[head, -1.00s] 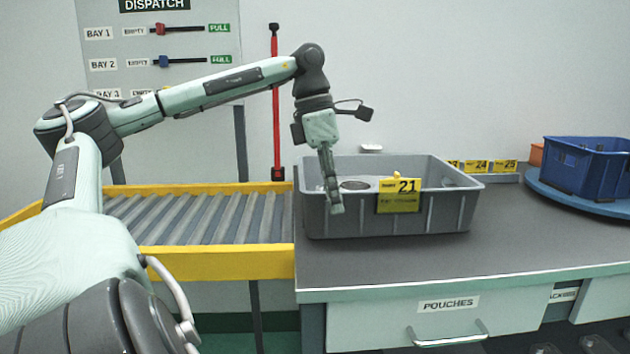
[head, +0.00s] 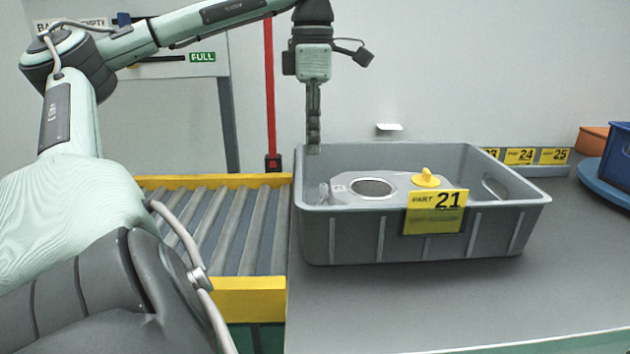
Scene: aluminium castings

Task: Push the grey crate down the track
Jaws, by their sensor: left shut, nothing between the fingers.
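The grey crate (head: 345,236) stands upright on the dark bench top, close to its left edge. It bears a yellow label reading PART 21 (head: 434,212). Inside are a pale grey casting (head: 347,189) with a round opening and a yellow knob (head: 425,179). The track (head: 233,224) is a roller conveyor with yellow rails, directly left of the bench. My left gripper (head: 313,149) is shut and empty, pointing down at the crate's back left corner. Its tips overlap the back rim in the picture; I cannot tell whether they touch. My right gripper is not in view.
A red post (head: 270,90) stands behind the track. A blue bin (head: 618,168) and an orange one (head: 593,141) are at the right on a round blue stand. Yellow number tags (head: 520,156) line the back. The bench top is clear in front of the crate.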

